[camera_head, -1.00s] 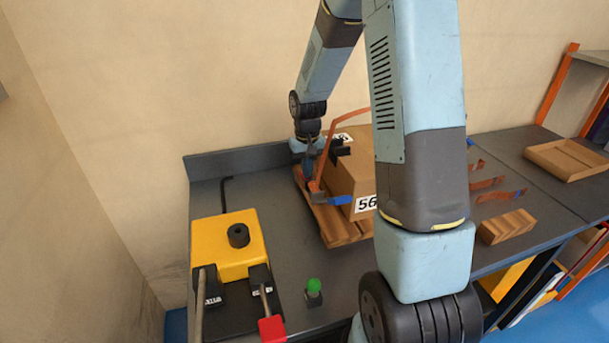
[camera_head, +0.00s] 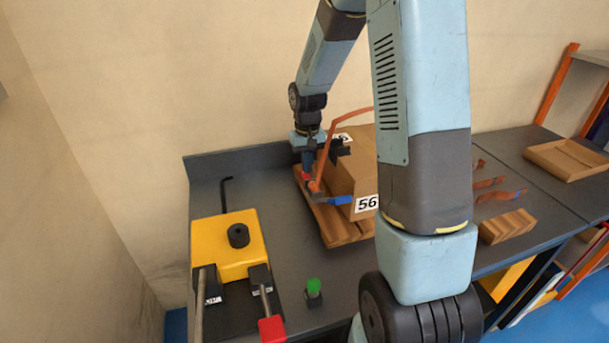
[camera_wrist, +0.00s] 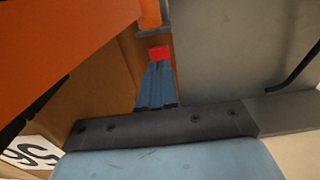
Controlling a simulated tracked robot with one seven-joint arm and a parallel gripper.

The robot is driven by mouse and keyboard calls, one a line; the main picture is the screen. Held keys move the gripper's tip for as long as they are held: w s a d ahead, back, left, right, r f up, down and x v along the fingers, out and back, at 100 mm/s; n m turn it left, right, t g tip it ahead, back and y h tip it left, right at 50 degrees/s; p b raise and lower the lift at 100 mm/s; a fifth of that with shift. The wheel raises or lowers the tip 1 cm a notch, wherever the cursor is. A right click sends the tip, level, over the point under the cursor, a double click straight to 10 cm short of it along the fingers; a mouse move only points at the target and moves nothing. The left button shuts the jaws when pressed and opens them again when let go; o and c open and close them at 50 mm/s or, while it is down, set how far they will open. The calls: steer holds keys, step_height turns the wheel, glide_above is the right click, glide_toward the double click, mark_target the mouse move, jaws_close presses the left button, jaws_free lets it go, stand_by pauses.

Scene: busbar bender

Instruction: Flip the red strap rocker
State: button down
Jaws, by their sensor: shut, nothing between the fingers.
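The red strap rocker (camera_head: 305,176) shows as a small red piece beside the near-left corner of the strapped box (camera_head: 346,175). In the wrist view the red rocker (camera_wrist: 159,53) lies right at my fingertips, near a grey fitting on an orange strap. My gripper (camera_head: 307,168) has blue fingers, shut with nothing between them, pointing down by the box's left side. It also shows in the wrist view (camera_wrist: 157,65). I cannot tell whether the tips touch the rocker.
The box stands on a wooden pallet (camera_head: 338,229). An orange strap (camera_head: 330,140) stands up close beside my gripper. A yellow bender (camera_head: 228,245) and green button (camera_head: 313,285) are at the front left. My arm hides the middle right of the bench.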

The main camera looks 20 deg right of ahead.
mark_target(307, 178)
steer(key=shift+r, duration=2.2)
steer(key=s+r+t, duration=0.3)
steer(key=s+r, duration=1)
steer(key=r, duration=0.3)
steer(key=s+r+t, duration=0.1)
steer(key=s+r, duration=0.1)
steer(key=s, duration=0.5)
steer(key=s+r+t, duration=0.1)
steer(key=s+r, duration=0.2)
steer(key=s, duration=0.5)
steer(key=shift+s+a+t, duration=0.15)
steer(key=shift+t, duration=0.15)
